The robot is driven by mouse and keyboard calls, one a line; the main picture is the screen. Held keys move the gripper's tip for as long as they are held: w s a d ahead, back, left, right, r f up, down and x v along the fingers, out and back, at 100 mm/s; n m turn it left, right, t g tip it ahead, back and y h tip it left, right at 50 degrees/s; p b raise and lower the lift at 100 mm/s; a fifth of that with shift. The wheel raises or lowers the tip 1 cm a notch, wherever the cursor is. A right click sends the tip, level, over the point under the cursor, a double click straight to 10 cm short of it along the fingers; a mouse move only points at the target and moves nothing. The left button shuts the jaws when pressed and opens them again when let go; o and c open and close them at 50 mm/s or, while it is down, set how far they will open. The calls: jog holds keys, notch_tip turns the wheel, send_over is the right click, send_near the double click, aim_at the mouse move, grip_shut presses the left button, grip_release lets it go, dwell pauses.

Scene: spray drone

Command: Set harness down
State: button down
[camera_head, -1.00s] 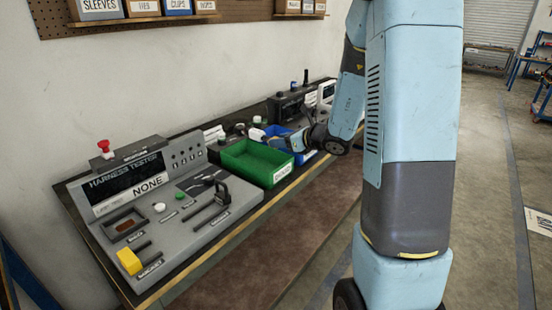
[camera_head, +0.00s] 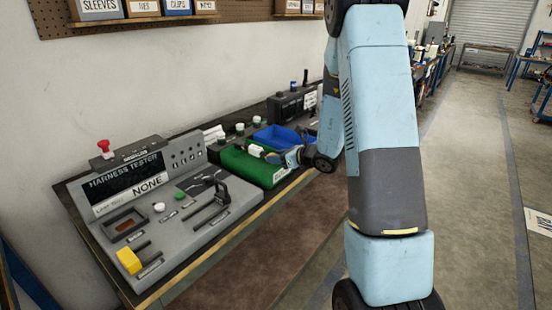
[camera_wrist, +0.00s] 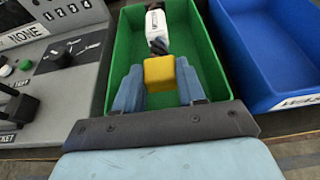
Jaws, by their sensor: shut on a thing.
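My gripper (camera_wrist: 159,92) is shut on the harness and holds it over the green bin in the wrist view. The harness shows a yellow block (camera_wrist: 159,71) between the fingers, a dark braided cable and a white connector (camera_wrist: 155,26) beyond them. The green bin (camera_wrist: 118,50) lies below, its floor empty where it shows. In the head view my gripper (camera_head: 278,157) is above the green bin (camera_head: 238,163), with the white end of the harness (camera_head: 256,150) showing. I cannot tell whether the harness touches the bin floor.
A blue bin (camera_head: 284,136) stands just right of the green one; it also shows in the wrist view (camera_wrist: 262,50). The grey harness tester (camera_head: 160,205) stands to the left, its label reading NONE. The bench's front edge runs close in front of the bins.

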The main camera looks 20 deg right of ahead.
jog(key=shift+f, duration=0.65)
jog(key=c, duration=0.7)
grip_release()
jog(key=shift+o, duration=0.2)
jog(key=shift+r, duration=0.1)
